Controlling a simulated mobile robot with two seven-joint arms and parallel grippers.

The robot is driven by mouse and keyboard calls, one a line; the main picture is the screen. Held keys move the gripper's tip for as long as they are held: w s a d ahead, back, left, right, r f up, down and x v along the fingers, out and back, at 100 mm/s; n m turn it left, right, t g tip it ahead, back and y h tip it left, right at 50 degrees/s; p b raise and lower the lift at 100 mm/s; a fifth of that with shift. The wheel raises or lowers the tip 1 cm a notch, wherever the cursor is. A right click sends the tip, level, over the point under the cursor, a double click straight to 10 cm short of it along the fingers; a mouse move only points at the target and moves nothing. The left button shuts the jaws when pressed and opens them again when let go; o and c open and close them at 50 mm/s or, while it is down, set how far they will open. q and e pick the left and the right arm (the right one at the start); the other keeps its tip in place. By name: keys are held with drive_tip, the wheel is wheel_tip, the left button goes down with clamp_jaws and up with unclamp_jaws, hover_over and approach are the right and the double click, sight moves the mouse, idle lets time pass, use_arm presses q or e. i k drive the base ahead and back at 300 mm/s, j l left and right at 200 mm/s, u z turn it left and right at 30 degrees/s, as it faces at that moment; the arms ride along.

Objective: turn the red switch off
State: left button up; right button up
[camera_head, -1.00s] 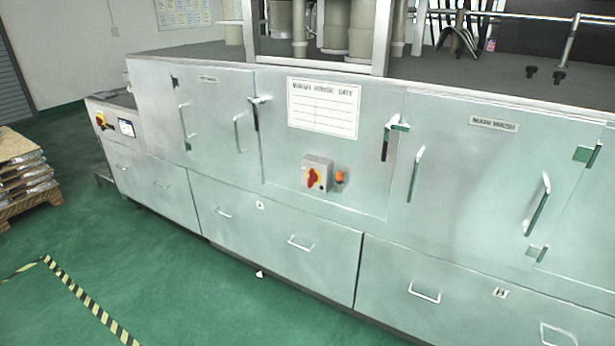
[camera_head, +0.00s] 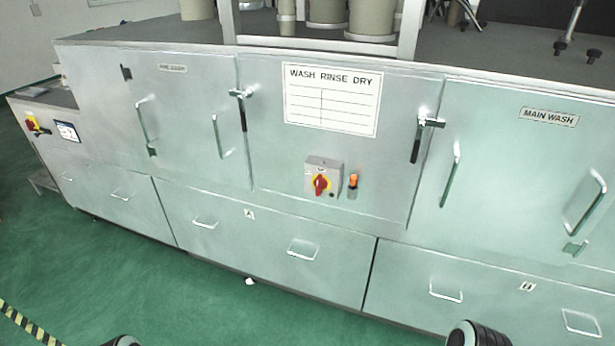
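A red rotary switch (camera_head: 320,185) on a yellow plate sits on a small grey box on the front of the steel washing machine (camera_head: 285,160), below the "WASH RINSE DRY" sign. Its red handle looks roughly upright, slightly tilted. An orange lamp or button (camera_head: 353,180) is just right of the box. A second red and yellow switch (camera_head: 33,125) is on the lower unit at the far left, beside a small screen. My grippers are not in view. Dark rounded parts at the bottom edge look like parts of my arms.
Door handles and latches stick out from the machine front, such as the latch (camera_head: 241,97) and the handle (camera_head: 450,175). Drawers with handles run below.

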sight(320, 183)
drive_tip(key=i+j+z, duration=0.1)
drive_tip(key=i+j, duration=0.25)
drive_tip(key=j, duration=0.15)
drive_tip(key=i+j+z, duration=0.1)
drive_tip(key=i+j, duration=0.25)
drive_tip(key=j, duration=0.15)
